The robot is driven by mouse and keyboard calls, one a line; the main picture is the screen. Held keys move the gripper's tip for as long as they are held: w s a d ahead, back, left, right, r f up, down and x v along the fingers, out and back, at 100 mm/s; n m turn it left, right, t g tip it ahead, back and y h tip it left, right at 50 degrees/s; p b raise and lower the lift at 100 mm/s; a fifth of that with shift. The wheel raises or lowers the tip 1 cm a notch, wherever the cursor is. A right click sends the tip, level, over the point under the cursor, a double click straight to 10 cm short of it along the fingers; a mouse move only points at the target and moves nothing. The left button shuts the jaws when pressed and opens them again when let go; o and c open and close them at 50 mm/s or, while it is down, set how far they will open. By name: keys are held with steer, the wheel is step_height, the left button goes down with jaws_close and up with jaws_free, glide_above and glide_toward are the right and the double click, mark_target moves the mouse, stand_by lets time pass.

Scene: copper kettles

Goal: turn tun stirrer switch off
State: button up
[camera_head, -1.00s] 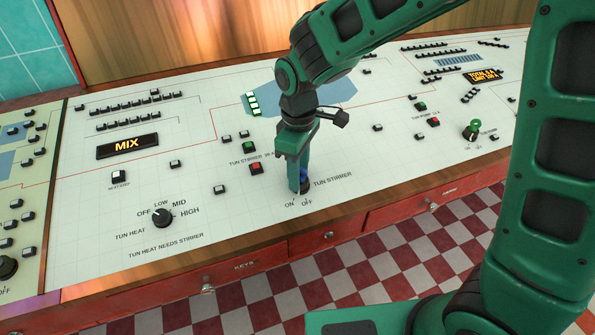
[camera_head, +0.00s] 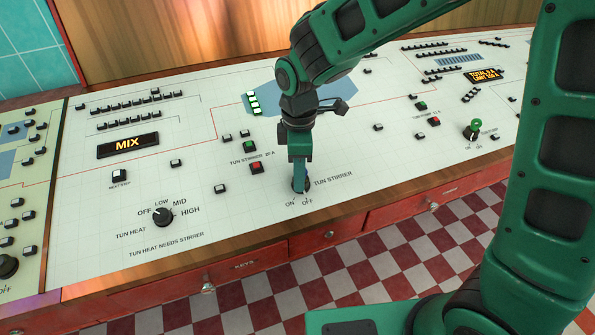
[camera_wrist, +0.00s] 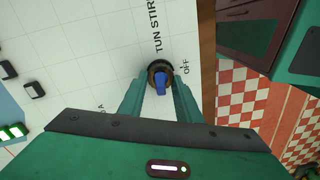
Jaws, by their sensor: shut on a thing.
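The tun stirrer switch (camera_wrist: 161,79) is a round dark knob with a blue grip bar, near the front edge of the white control panel. In the wrist view it sits between my fingertips, with OFF printed beside it. My gripper (camera_head: 300,184) points down and is shut on the switch; its fingers hide most of the knob in the head view. ON and OFF are printed in front of the knob there. I cannot tell which mark the switch points at.
The tun heat knob (camera_head: 162,217) stands to the left. A red button (camera_head: 256,168) and a green button (camera_head: 249,147) are behind and left of my gripper. A MIX display (camera_head: 128,145) is lit. A wooden edge (camera_head: 235,242) and red drawers (camera_head: 330,236) run along the front.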

steer(key=shift+w+d+r+n, duration=0.1)
steer(key=shift+w+n, duration=0.05)
steer(key=shift+n, duration=0.25)
stand_by(0.4)
steer(key=o, duration=1)
steer(key=shift+o, duration=0.4)
step_height(320, 180, up, 11)
steer(key=shift+f, duration=0.2)
